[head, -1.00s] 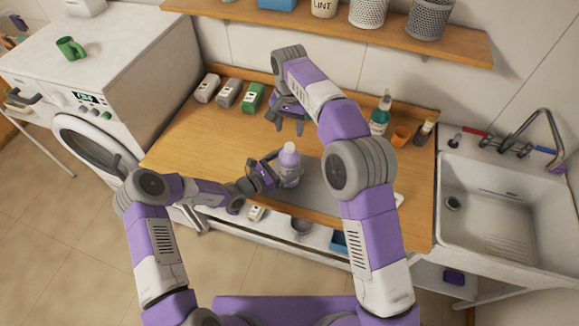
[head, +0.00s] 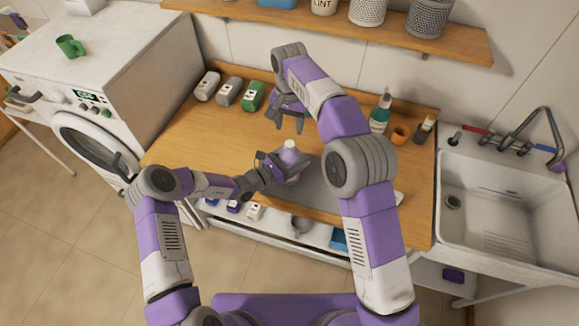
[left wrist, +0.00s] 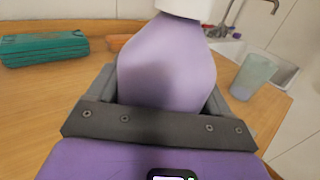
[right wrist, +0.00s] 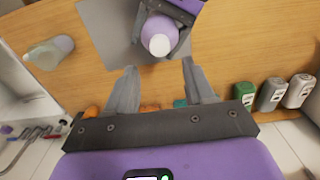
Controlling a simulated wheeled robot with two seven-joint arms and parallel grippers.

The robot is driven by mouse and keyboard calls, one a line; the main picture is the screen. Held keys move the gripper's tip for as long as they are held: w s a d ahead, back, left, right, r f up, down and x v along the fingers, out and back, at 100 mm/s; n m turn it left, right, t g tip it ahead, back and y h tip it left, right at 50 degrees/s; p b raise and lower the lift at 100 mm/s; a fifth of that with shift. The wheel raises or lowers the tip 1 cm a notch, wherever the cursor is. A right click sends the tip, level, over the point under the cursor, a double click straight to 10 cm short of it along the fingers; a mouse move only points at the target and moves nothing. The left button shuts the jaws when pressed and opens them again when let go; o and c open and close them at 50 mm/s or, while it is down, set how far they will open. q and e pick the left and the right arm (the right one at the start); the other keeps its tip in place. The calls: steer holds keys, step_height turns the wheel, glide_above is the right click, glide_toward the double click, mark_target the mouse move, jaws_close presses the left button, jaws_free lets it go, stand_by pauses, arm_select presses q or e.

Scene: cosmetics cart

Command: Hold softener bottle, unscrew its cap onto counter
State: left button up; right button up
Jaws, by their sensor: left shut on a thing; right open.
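The softener bottle (head: 288,160) is lilac with a white cap (head: 291,145) on top. It stands upright on the counter (head: 200,135), over the grey mat. My left gripper (head: 277,165) is shut on the bottle's body from the left. The left wrist view shows the lilac body (left wrist: 165,65) between the fingers, with the cap's lower part at the top edge. My right gripper (head: 288,118) is open and empty, behind and above the bottle. In the right wrist view the cap (right wrist: 159,45) lies beyond the spread fingertips (right wrist: 158,72), apart from them.
Several bottles, one green (head: 253,96), lie at the counter's back left. The sink (head: 490,205) is at the right. The grey mat (head: 318,190) has bare space around the bottle.

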mark_target(290, 143)
arm_select(q)
steer(key=c, duration=0.5)
jaws_close()
arm_select(e)
steer(key=shift+m, duration=0.3)
steer(key=shift+s+f+m, duration=0.1)
steer(key=shift+f+m, duration=0.05)
steer(key=shift+m, duration=1.65)
step_height(290, 143, down, 8)
steer(key=shift+r, duration=0.15)
